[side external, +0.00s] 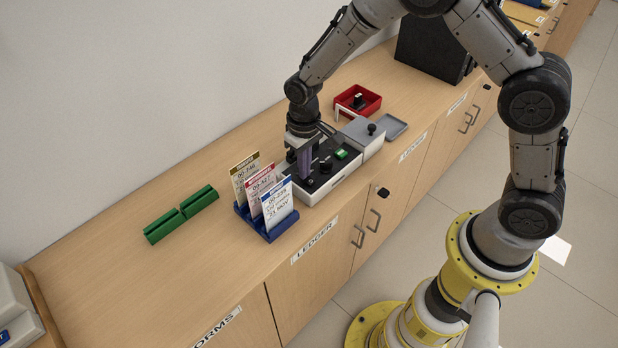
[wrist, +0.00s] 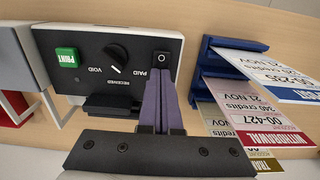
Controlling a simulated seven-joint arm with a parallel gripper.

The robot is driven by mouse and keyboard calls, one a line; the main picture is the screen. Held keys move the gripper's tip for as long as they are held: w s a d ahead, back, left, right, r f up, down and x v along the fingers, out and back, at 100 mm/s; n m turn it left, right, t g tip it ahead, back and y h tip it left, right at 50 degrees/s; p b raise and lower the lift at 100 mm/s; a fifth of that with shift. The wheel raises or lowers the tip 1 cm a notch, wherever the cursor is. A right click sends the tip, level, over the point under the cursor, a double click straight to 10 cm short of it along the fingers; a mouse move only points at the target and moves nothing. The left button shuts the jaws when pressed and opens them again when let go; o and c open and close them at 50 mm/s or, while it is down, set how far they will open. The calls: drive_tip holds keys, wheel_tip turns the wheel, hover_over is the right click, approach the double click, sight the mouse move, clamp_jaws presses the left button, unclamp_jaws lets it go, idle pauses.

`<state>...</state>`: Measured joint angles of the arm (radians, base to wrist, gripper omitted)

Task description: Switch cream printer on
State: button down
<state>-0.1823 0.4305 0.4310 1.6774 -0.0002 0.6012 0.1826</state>
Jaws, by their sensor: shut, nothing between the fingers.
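The cream printer (side external: 337,187) stands on the counter with a black top panel; it also shows in the wrist view (wrist: 120,29). My gripper (side external: 305,179) points down over that end of the panel. In the wrist view its purple fingers (wrist: 160,82) are shut together and empty, with tips right beside the switch. I cannot tell whether they touch it.
A blue holder (side external: 268,228) with several printed cards stands close beside the printer. A red tray (side external: 358,100), a grey tray (side external: 391,127) and a black box (side external: 430,50) are beyond the printer. The counter's left part is mostly clear.

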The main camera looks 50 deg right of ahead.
drive_tip(key=shift+f, duration=0.1)
drive_tip(key=shift+r, duration=3.5)
